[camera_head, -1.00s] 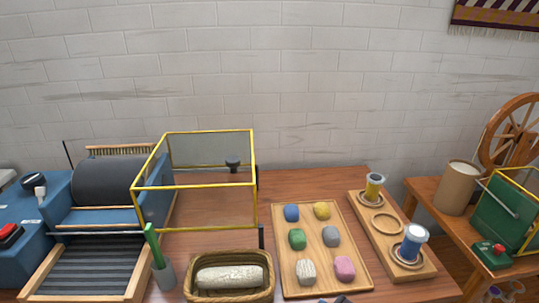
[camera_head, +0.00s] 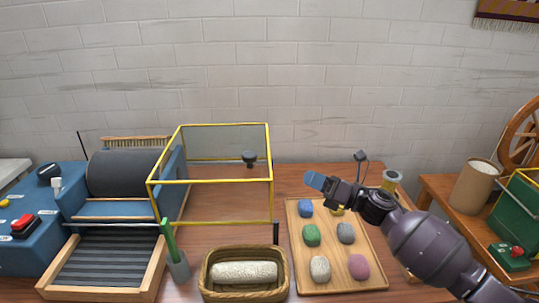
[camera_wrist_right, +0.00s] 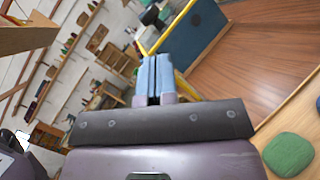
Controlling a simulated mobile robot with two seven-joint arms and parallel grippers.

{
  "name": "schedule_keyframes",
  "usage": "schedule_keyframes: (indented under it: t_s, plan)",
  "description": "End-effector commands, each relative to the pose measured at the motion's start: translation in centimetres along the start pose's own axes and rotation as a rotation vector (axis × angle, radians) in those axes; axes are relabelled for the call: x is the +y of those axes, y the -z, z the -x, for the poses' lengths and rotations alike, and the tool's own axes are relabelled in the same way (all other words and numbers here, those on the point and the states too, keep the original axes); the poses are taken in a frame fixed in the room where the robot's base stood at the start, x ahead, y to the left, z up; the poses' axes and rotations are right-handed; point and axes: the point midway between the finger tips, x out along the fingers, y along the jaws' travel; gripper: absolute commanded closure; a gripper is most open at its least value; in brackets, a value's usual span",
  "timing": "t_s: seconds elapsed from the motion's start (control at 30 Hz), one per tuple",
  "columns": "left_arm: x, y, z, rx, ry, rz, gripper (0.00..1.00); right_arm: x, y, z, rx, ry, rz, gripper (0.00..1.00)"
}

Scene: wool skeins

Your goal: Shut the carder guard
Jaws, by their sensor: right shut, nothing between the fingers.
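The carder guard (camera_head: 211,182) is a clear box with a yellow frame. It is swung out to the right of the carder's dark drum (camera_head: 123,172), so the drum is uncovered. A black knob (camera_head: 249,157) shows on the guard's far right part. My right gripper (camera_head: 314,181) is shut and empty, in the air right of the guard and apart from it. In the right wrist view its blue fingertips (camera_wrist_right: 154,76) are together, with a yellow-edged blue panel (camera_wrist_right: 190,38) and a dark knob (camera_wrist_right: 150,16) beyond. My left gripper is not in view.
A wooden tray (camera_head: 340,284) with several coloured wool lumps lies below my right arm. A basket (camera_head: 244,290) with a pale roll and a green-handled tool in a grey holder (camera_head: 178,266) stand in front of the guard. My arm partly hides the bobbin rack.

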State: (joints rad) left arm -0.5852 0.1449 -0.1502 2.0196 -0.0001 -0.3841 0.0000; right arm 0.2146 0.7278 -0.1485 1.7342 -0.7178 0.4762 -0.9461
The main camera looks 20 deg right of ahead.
Motion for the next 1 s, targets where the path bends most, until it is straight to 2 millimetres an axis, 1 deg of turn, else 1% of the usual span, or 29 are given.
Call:
schedule_keyframes:
  t_s: [0.03,0.1,0.2,0.3,0.4,0.53,0.67,1.0]
  plan:
    - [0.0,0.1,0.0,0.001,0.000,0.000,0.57,0.2,-1.5,-0.6,0.063,-0.044,0.116,1.00]
    - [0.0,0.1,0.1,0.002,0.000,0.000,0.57,0.3,-2.8,-1.0,0.151,-0.102,0.263,1.00]
    - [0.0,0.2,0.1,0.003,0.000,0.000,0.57,0.4,-4.5,-1.2,0.258,-0.172,0.433,1.00]
    - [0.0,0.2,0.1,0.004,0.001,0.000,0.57,0.4,-5.7,-1.1,0.337,-0.220,0.550,1.00]
    - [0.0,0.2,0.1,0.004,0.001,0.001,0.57,0.3,-6.3,-0.9,0.385,-0.249,0.614,1.00]
    - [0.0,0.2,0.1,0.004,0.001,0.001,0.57,0.4,-6.5,-1.1,0.405,-0.262,0.641,1.00]
    - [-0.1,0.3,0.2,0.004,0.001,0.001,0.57,0.6,-6.0,-2.2,0.404,-0.264,0.639,1.00]
    - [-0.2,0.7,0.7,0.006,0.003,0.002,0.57,1.4,-3.5,-7.4,0.401,-0.265,0.638,1.00]
